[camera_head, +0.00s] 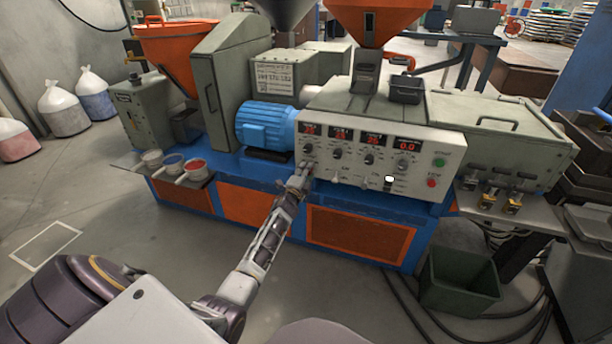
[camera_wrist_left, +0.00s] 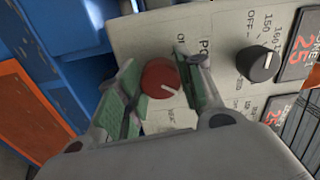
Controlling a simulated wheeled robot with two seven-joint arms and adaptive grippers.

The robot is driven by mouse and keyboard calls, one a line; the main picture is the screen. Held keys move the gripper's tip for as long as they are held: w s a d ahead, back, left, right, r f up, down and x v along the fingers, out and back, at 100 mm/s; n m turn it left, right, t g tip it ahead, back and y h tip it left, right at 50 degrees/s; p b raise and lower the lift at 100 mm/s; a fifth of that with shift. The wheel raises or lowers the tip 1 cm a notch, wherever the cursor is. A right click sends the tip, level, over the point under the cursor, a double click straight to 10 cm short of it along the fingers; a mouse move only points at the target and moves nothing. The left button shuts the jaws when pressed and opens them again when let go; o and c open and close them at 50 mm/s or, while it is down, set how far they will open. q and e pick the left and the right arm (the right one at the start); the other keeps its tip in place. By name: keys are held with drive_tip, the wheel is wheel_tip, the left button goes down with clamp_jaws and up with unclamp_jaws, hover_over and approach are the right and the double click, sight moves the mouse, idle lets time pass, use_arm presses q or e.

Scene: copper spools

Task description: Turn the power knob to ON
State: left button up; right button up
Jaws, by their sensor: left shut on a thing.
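The power knob (camera_wrist_left: 162,78) is a round red knob on the pale control panel (camera_wrist_left: 215,22), with a white pointer line running toward the lower right in the left wrist view. My left gripper (camera_wrist_left: 156,72) has its green-padded fingers on either side of the knob and is shut on it. In the head view my left gripper (camera_head: 305,171) reaches the lower left corner of the panel (camera_head: 440,147) and hides the knob. The lettering beside the knob is partly covered by a finger, so I cannot read its setting. My right gripper is not in view.
A black dial (camera_wrist_left: 258,63) sits close to the right finger. The panel has several red displays, a green button (camera_head: 438,162) and a red button (camera_head: 431,183). A blue motor (camera_head: 266,124) stands left of the panel. A green bin (camera_head: 460,285) is on the floor.

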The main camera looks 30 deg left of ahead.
use_arm(q)
drive_tip(key=shift+f+m, duration=0.1)
drive_tip(key=shift+m, duration=0.6)
drive_tip(key=o, duration=1)
drive_tip(key=shift+s, duration=0.15)
drive_tip(key=v, duration=1.1)
drive_tip(key=shift+s, duration=0.35)
idle(0.5)
